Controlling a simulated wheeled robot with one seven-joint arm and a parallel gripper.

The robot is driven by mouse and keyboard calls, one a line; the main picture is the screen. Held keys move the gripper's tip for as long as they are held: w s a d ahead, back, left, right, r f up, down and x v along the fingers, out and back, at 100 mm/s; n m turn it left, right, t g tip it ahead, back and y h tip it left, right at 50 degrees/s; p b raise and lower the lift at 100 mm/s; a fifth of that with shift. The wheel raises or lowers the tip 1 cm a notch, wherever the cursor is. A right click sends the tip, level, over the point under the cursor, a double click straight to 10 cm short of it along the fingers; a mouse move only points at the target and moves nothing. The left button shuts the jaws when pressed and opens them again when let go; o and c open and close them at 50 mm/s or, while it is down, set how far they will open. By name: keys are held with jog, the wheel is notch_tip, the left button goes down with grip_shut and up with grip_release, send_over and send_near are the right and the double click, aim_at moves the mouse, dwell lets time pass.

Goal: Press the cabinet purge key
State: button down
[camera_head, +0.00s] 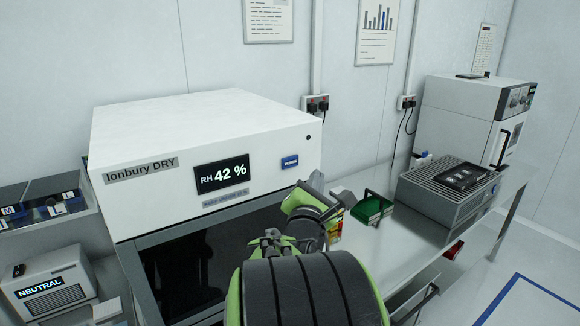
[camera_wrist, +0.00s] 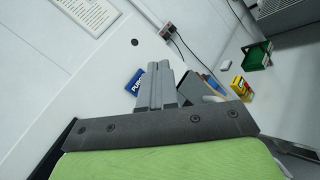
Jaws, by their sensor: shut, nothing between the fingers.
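In the head view my arm is in front of the cabinet's right side, below the key; the fingertips are hard to make out.
A green tray (camera_head: 371,208) and a grey vented unit (camera_head: 450,190) sit on the bench (camera_head: 408,229) to the right. A white oven (camera_head: 470,112) stands behind. A NEUTRAL box (camera_head: 47,292) and dark bins (camera_head: 42,203) are at left. A yellow box (camera_wrist: 240,87) lies near the gripper's right.

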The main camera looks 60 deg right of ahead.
aim_at(298, 158)
jog(key=shift+w+d, duration=0.45)
jog(key=shift+w, duration=0.5)
jog(key=shift+w+d, duration=0.5)
jog(key=shift+w, duration=0.45)
jog(key=shift+w+d, duration=0.45)
jog(key=shift+w, duration=0.5)
jog(key=shift+w+d, duration=0.2)
jog(key=shift+w, duration=0.15)
jog(key=shift+w+d, duration=0.15)
jog(key=shift+w, duration=0.15)
jog(key=shift+s, duration=0.1)
dwell(0.5)
jog(key=shift+s+a, duration=0.35)
jog(key=shift+s, duration=0.25)
jog(key=shift+f, duration=0.1)
jog(key=shift+s+a+p, duration=0.15)
jog(key=shift+s+a, duration=0.25)
jog(key=shift+s, duration=0.35)
jog(key=shift+s+a+p, duration=0.1)
jog(key=shift+s+a, duration=0.25)
jog(key=shift+s, duration=0.35)
jog(key=shift+s+a+p, duration=0.15)
jog(key=shift+s+a, duration=0.25)
jog(key=shift+s, duration=0.35)
